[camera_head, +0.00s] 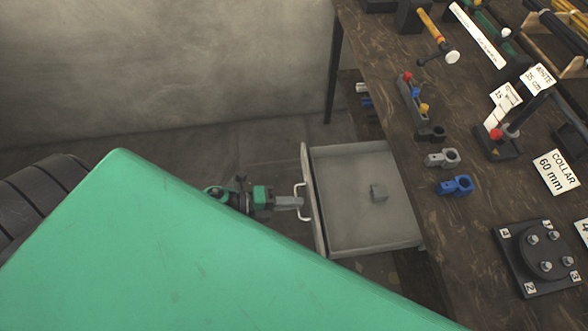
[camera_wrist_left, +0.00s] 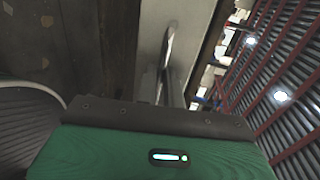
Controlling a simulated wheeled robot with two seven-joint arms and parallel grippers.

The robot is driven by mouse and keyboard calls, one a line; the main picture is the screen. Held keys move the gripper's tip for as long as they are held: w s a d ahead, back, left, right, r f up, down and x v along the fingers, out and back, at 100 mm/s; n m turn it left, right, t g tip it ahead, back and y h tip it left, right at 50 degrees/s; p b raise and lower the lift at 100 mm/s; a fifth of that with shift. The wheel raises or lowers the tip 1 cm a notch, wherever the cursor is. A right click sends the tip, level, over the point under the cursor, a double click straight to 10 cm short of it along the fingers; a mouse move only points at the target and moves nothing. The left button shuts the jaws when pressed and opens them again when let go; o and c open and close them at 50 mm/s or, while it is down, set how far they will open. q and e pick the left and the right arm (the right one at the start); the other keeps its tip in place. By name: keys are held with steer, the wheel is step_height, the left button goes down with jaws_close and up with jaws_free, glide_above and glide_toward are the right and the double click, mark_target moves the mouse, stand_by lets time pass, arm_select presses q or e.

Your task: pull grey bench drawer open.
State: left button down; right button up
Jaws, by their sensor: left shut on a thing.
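The grey bench drawer (camera_head: 345,224) sticks out from under the dark wooden bench, and its inside shows in the head view. A pale handle (camera_head: 301,201) stands on the drawer's front panel. My left gripper (camera_head: 299,202) is shut on this handle, coming from the left. In the left wrist view the handle (camera_wrist_left: 169,45) and the drawer front (camera_wrist_left: 150,28) show beyond the gripper body; the fingers (camera_wrist_left: 165,92) are partly hidden. My right gripper is not in view.
The bench top (camera_head: 440,215) carries a blue clamp-like part (camera_head: 455,186), a grey one (camera_head: 442,158), a black plate with bolts (camera_head: 541,256) and a "COLLAR 60 mm" card (camera_head: 556,172).

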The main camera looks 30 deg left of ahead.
arm_select(q)
steer(key=c, duration=1.5)
jaws_free()
steer(key=shift+c, duration=0.2)
